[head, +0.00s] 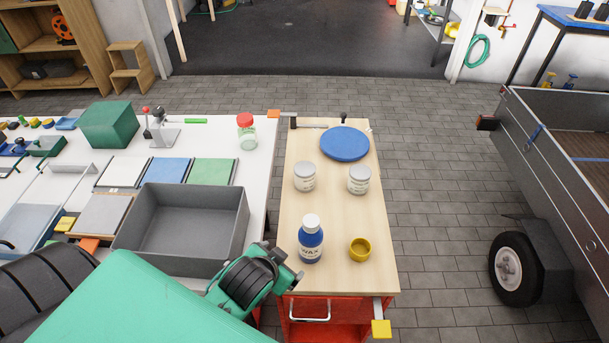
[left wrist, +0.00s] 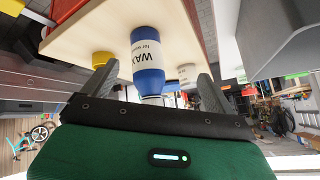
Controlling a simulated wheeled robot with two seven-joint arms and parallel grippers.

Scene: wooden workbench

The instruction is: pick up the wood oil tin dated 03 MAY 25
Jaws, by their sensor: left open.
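Two pale grey tins with white labels stand upright on the wooden bench top, a left tin (head: 304,177) and a right tin (head: 359,181). Their label print is too small to read, so I cannot tell which bears 03 MAY 25. My left gripper (head: 284,263) is open and empty at the bench's near left edge, nearer than both tins. In the left wrist view its fingers (left wrist: 158,88) are spread, with the blue wax bottle (left wrist: 147,60) beyond them. A pale tin (left wrist: 187,74) shows partly behind the bottle there. My right gripper is not in view.
The white-capped wax bottle (head: 311,245) stands between my left gripper and the tins. A yellow cup (head: 360,249) is to its right. A blue disc (head: 345,143) lies behind the tins. A grey open bin (head: 190,215) stands on the white table at left.

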